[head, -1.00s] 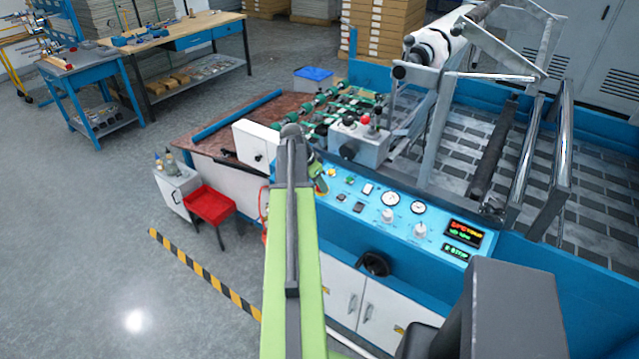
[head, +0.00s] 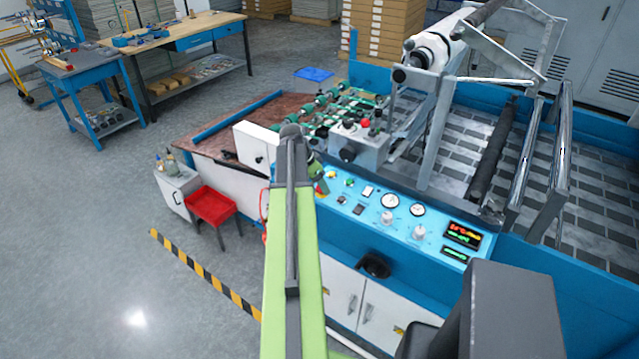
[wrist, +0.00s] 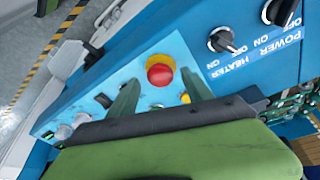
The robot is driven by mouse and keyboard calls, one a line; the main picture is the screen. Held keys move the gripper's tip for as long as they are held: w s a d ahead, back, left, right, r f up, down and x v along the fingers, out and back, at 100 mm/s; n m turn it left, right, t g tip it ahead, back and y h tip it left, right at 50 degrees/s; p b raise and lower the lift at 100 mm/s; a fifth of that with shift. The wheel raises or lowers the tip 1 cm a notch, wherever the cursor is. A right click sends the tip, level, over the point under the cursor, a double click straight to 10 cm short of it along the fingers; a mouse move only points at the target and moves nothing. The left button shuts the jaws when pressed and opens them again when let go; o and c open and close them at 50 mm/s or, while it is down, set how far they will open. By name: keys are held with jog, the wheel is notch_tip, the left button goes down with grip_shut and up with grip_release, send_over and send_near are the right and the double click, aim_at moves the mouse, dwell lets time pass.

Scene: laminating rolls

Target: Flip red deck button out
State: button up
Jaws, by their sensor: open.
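A red mushroom button (wrist: 160,70) with a yellow collar sits on the blue control panel in the wrist view. My gripper (wrist: 159,78) is open, with one green finger on each side of the button in that view. I cannot tell whether the fingers touch it. In the head view, a red and yellow bit (head: 321,187) shows at the left end of the panel, mostly hidden by my arm. Another red knob (head: 365,123) stands on a grey box (head: 357,146) on the machine's deck, apart from my arm.
The panel (head: 350,187) carries gauges, knobs and a lit display (head: 462,234). Black heater (wrist: 222,40) and power (wrist: 282,12) switches lie to the upper right in the wrist view. A red tray (head: 211,205) stands left of the machine.

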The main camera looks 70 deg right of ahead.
jog(key=p+v, duration=1.6)
jog(key=v, duration=0.1)
jog(key=shift+r, duration=0.2)
